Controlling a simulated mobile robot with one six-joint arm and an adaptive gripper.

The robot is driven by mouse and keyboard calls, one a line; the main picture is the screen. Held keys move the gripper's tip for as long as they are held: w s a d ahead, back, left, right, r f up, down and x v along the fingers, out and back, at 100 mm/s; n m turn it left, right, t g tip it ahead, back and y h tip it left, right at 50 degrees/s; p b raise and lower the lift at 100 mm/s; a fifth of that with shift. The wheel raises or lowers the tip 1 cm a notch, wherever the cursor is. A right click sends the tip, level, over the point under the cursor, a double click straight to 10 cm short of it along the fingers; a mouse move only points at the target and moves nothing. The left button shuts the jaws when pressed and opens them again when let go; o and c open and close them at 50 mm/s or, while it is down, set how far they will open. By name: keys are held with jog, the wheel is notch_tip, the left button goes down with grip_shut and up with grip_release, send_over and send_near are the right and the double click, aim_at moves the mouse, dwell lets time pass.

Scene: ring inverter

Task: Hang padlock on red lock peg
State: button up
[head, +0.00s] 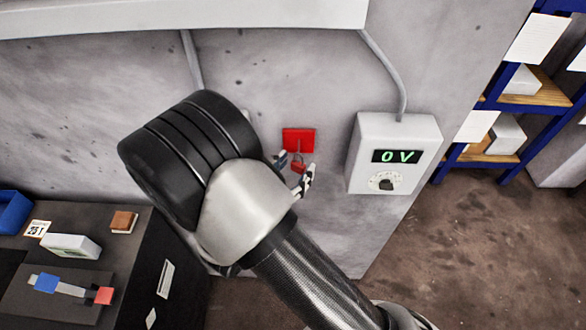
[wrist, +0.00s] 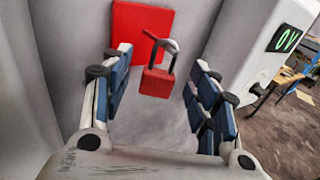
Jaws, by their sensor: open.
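The red padlock (head: 298,168) with its grey shackle is in front of the red lock plate (head: 298,138) on the wall. In the wrist view the padlock (wrist: 157,83) is upright, and its shackle (wrist: 154,55) is up against the lower right part of the red plate (wrist: 138,30). The shackle appears to hang at the peg, but the peg is too small to make out clearly. My gripper (wrist: 163,60) is open, with one blue-padded finger on each side of the padlock and visible gaps to both. In the head view my gripper (head: 297,164) is at the padlock.
A white box (head: 370,175) reading 0 V with a dial is on the wall to the right. A dark bench (head: 60,255) with small items is at lower left. Blue shelving (head: 490,95) stands at the right. Open floor lies between the wall and shelving.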

jog(key=f+v, duration=0.1)
jog(key=v, duration=1.1)
jog(key=s+d+r+m+g+h+b, duration=0.1)
jog(key=d+m+g+b, duration=0.2)
jog(key=d+m+g, duration=0.4)
jog(key=s+d+r+m+g+h+b, duration=0.1)
jog(key=d+m+g+h+b, duration=0.15)
jog(key=d+m, duration=0.45)
jog(key=s+d+m+y+b, duration=0.6)
jog(key=s+m+y+b, duration=0.3)
jog(key=m+y, duration=0.3)
jog(key=m, duration=0.3)
jog(key=shift+s+f+m+y, duration=0.2)
jog(key=shift+f+m+y, duration=0.1)
jog(key=shift+f+y, duration=0.05)
jog(key=shift+g, duration=0.35)
jog(key=shift+c, duration=0.4)
